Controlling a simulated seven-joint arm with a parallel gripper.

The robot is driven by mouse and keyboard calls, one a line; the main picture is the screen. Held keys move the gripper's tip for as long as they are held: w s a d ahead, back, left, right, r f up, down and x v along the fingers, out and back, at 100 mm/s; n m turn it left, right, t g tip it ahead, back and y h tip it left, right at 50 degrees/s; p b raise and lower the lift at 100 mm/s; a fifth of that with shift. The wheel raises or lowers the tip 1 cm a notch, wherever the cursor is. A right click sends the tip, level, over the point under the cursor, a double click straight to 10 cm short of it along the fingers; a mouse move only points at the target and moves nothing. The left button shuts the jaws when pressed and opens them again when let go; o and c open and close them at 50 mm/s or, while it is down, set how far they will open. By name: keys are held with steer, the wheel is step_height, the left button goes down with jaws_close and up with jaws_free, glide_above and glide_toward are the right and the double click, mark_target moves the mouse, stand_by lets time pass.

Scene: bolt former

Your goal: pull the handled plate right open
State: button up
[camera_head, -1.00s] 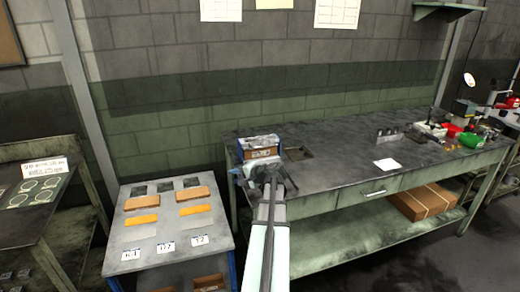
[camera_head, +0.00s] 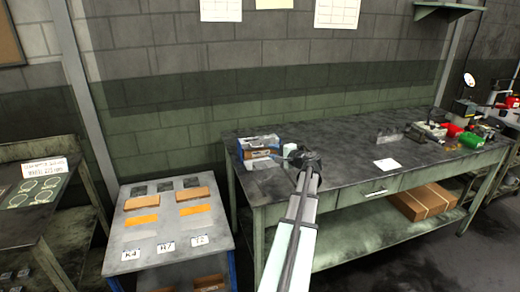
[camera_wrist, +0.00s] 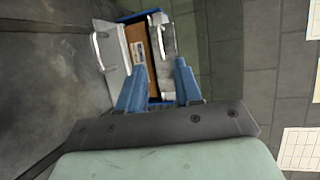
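A blue-edged box (camera_head: 261,154) with brown faces sits at the left end of the workbench. In the wrist view, its brown part (camera_wrist: 139,52) lies between two pale plates, each with a bar handle. One handled plate (camera_wrist: 117,43) is on the left. The other handled plate (camera_wrist: 168,48) is on the right, nearer the wall. Which one the task means I cannot tell. My gripper (camera_head: 292,152) is just right of the box in the head view. In the wrist view, the blue fingers of my gripper (camera_wrist: 158,78) are apart, with no handle visibly held between them.
The workbench (camera_head: 345,150) has clear room in its middle. A white paper (camera_head: 387,164) lies there, and tools and red and green items stand at the right end. A lower grey stand (camera_head: 150,235) with brown and orange blocks is at the left. The wall is behind.

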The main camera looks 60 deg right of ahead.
mark_target(261, 142)
steer(key=x, duration=0.9)
steer(key=shift+w, duration=0.2)
jaws_close()
stand_by(1.2)
